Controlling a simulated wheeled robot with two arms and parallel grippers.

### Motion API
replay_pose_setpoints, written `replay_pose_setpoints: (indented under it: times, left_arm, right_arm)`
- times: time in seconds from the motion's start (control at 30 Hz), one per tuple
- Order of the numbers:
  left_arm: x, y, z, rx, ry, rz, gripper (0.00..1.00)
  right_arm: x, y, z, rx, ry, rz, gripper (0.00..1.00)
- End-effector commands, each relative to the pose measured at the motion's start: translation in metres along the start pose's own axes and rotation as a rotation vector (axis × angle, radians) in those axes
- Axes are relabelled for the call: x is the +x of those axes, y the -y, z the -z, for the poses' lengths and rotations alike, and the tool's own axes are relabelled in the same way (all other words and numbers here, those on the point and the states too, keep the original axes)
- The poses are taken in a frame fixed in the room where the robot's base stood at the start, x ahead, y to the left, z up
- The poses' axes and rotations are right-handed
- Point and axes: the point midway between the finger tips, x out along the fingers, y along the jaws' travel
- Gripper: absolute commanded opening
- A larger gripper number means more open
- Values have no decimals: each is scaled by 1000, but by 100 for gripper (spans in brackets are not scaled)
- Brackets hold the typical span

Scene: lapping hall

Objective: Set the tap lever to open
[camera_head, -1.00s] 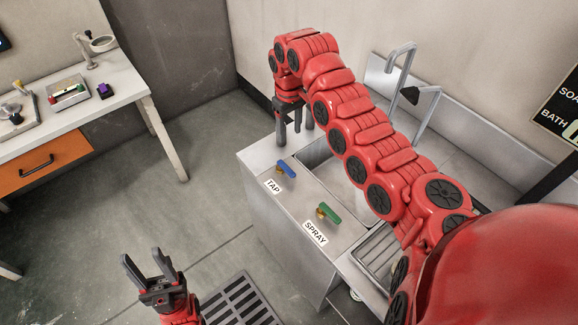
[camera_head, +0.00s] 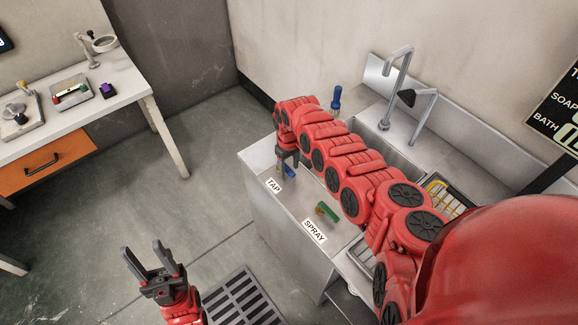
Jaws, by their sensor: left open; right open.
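The blue tap lever (camera_head: 290,172) sits on the steel sink counter (camera_head: 262,161) beside the TAP label (camera_head: 273,186). My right gripper (camera_head: 286,165) points down at the lever, with its open fingers hiding part of it. I cannot tell whether they touch it. The green spray lever (camera_head: 327,211) is nearer to me, above the SPRAY label (camera_head: 314,231). The curved tap spout (camera_head: 400,70) stands at the back of the sink. My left gripper (camera_head: 150,258) is open and empty above the floor at lower left.
A blue-handled item (camera_head: 336,98) stands at the sink's back edge. A yellow rack (camera_head: 442,193) lies at the right in the sink unit. A workbench (camera_head: 120,85) with tools stands at the left. A floor grate (camera_head: 240,302) lies in front of the sink unit.

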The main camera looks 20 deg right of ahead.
Motion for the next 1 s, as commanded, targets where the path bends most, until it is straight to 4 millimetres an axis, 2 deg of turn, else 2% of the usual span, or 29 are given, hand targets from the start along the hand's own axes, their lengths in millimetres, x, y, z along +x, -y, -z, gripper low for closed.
replay_pose_setpoints:
  times: [0.27, 0.37, 0.6, 1.0]
  left_arm:
    - [0, 0, 0, 0, 0, 0, 50]
    - [0, 0, 0, 0, 0, 0, 50]
    - [0, 0, 0, 0, 0, 0, 50]
    - [0, 0, 0, 0, 0, 0, 50]
  right_arm:
    - [1, 0, 0, 1, 0, 0, 57]
    - [1, 0, 0, 1, 0, 0, 43]
    - [1, 0, 0, 1, 0, 0, 0]
    - [1, -1, 0, 1, 0, -1, 0]
